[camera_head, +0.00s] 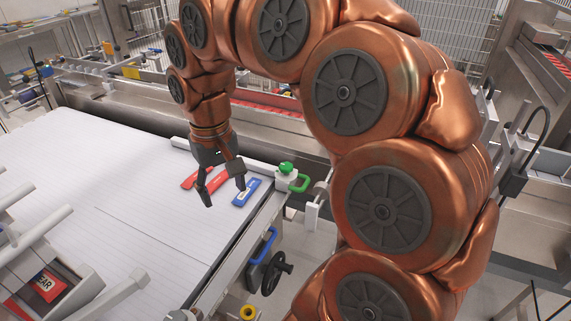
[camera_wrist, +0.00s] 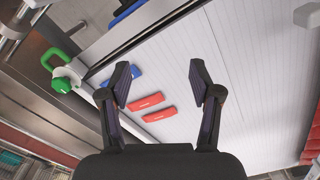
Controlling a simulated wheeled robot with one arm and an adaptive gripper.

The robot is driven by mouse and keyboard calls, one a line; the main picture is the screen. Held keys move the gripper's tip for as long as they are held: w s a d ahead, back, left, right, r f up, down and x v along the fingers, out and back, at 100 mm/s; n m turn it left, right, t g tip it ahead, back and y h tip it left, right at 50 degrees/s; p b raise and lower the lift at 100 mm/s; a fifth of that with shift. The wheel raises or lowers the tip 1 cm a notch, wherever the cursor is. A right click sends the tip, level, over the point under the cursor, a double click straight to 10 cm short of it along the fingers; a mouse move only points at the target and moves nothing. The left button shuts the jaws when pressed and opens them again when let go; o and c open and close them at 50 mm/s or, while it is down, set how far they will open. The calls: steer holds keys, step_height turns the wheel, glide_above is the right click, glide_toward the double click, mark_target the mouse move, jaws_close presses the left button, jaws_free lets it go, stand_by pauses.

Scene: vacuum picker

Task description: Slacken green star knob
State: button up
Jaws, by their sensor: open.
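The green star knob (camera_head: 286,168) sits on a light block at the far right corner of the white table, with a green handle (camera_head: 301,183) beside it. In the wrist view the knob (camera_wrist: 62,85) is at the left, with the green handle (camera_wrist: 50,58) just above it. My gripper (camera_head: 225,196) hangs over the white table, left of the knob and apart from it. Nothing hides the knob in either view.
A blue packet (camera_head: 247,192) and two red packets (camera_head: 215,180) lie on the white table (camera_head: 110,170) near my gripper. A rail runs along the table's right edge, with a blue handle (camera_head: 263,246) and a black handwheel (camera_head: 276,273) below it. The table's left middle is clear.

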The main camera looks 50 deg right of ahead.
steer(key=w+d+m+b, duration=0.1)
steer(key=w+d+m, duration=0.25)
steer(key=d, duration=0.75)
steer(key=m+b, duration=0.1)
steer(key=m, duration=0.3)
glide_above(286, 165)
steer(key=shift+f+n, duration=0.25)
steer(key=shift+f, duration=0.05)
steer(key=shift+f+p, duration=0.45)
steer(key=shift+f, duration=3.4)
steer(key=c, duration=1)
steer(key=shift+d, duration=0.1)
steer(key=shift+c, duration=0.7)
